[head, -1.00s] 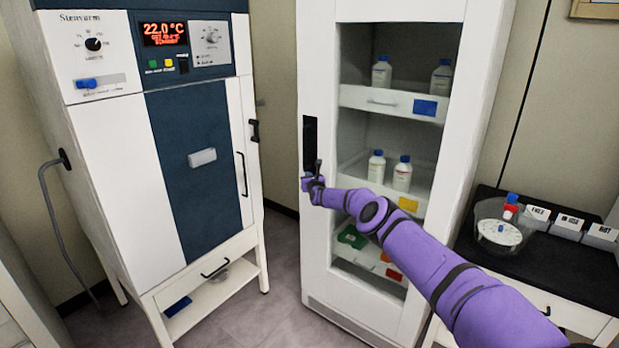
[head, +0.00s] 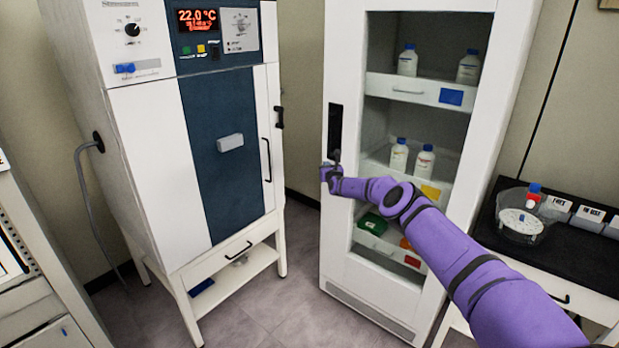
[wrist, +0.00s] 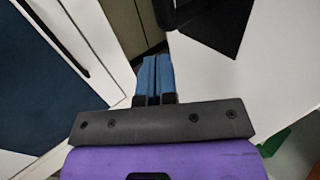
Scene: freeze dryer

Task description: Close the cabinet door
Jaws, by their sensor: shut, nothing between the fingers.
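The tall white cabinet (head: 344,227) stands right of centre in the head view, with bottles and drawers visible through the window area of its front. A black handle panel (head: 335,130) is on the left part of its front. Whether the door is fully shut or slightly ajar I cannot tell. My gripper (head: 335,160) is at the cabinet's left front edge, just below the handle panel. In the wrist view its blue fingers (wrist: 154,68) are together and empty, beside the white front (wrist: 262,75) and a dark handle part (wrist: 208,22). Contact with the door is unclear.
A white freeze dryer (head: 150,170) with a dark blue front stands to the left, a floor gap between it and the cabinet. A black-topped bench (head: 510,240) with a clear round container (head: 520,222) is on the right. A grey unit (head: 35,290) is at lower left.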

